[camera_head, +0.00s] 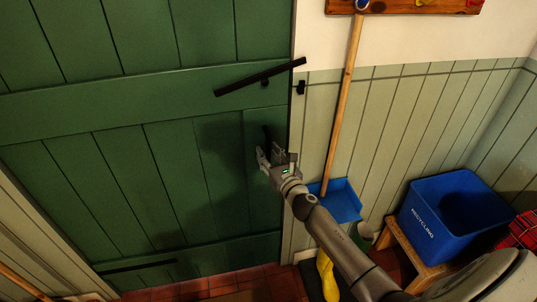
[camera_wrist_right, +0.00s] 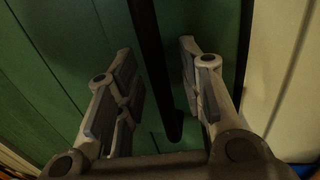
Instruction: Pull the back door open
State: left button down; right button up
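The back door (camera_head: 215,180) is green planked wood and looks closed in its frame. A black latch bar (camera_head: 245,84) lies across its right edge, tilted up to the right, above a small black catch (camera_head: 300,87) on the frame. My right gripper (camera_head: 268,154) is at the door's right side, below the latch bar. In the right wrist view my right gripper (camera_wrist_right: 165,85) is open, with a dark upright bar (camera_wrist_right: 158,70), apparently the door's handle, between its fingers. I see a gap on both sides of the bar. Contact is not visible. My left gripper is out of view.
A blue recycling bin (camera_head: 425,222) stands on a wooden bench (camera_head: 400,250). Red tiles (camera_head: 235,289) show below the door.

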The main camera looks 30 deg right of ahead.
jog(key=shift+w, duration=0.2)
grip_shut()
jog(key=shift+s, duration=0.1)
